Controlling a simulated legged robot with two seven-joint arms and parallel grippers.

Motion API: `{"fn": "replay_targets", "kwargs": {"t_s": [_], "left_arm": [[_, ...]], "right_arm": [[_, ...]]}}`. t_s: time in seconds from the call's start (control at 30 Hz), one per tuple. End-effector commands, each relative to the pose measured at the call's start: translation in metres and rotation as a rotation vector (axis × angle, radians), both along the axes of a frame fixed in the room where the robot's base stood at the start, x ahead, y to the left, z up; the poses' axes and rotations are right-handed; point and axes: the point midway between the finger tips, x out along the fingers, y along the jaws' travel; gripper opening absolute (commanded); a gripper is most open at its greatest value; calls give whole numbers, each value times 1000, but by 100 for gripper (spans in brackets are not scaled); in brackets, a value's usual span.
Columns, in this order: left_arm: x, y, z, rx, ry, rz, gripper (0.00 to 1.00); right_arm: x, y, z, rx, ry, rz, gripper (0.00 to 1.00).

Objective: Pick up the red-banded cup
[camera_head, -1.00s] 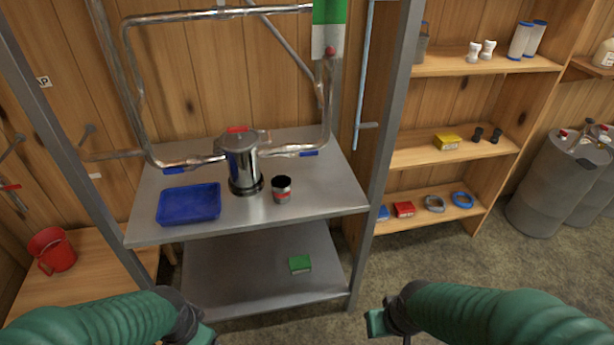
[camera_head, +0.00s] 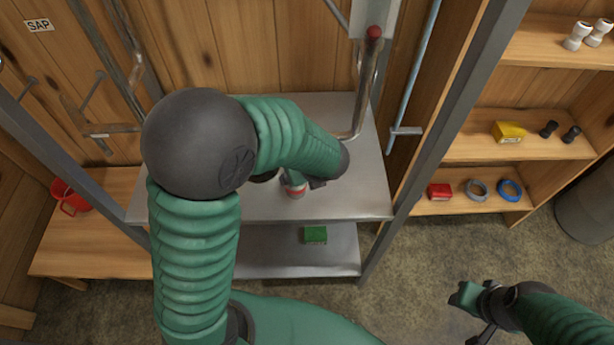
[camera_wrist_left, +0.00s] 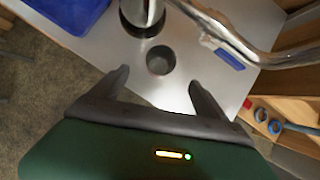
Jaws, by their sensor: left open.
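The red-banded cup (camera_head: 297,193) stands on the upper metal shelf, partly covered by my left arm and gripper in the head view. In the left wrist view the grey cup (camera_wrist_left: 160,60) shows from above, with its dark opening facing the camera. My left gripper (camera_wrist_left: 158,78) is open and empty. Its two fingers point toward the cup, one to each side, and the cup appears just past the fingertips. I cannot tell whether they touch it. My right gripper (camera_head: 468,298) is away at the lower right, above the floor; its jaw state is unclear.
In the wrist view, a metal pot (camera_wrist_left: 140,28) stands close beyond the cup, with a blue tray (camera_wrist_left: 62,12) to its left. A pipe with a blue grip (camera_wrist_left: 230,60) runs to the right. A green box (camera_head: 315,234) lies on the lower shelf.

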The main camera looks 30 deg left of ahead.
Motion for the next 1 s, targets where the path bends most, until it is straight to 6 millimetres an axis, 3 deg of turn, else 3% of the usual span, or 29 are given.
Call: {"fn": "replay_targets", "kwargs": {"t_s": [0.1, 0.3, 0.47, 0.7, 0.97, 1.0], "left_arm": [[11, 15, -36, -3, 8, 3, 86], [27, 35, -75, -6, 7, 5, 86], [31, 40, -88, -6, 6, 4, 86], [43, 50, -125, -5, 5, 5, 86], [46, 54, -129, -5, 3, 5, 86], [46, 54, -129, -5, 3, 5, 82]], "right_arm": [[0, 0, -12, 0, 1, 0, 36], [0, 0, -21, 0, 0, -1, 36], [0, 0, -23, 0, 0, 0, 36], [0, 0, -30, 0, 0, 0, 36], [0, 0, -30, 0, 0, -1, 36], [0, 0, -30, 0, 0, -1, 36]]}}
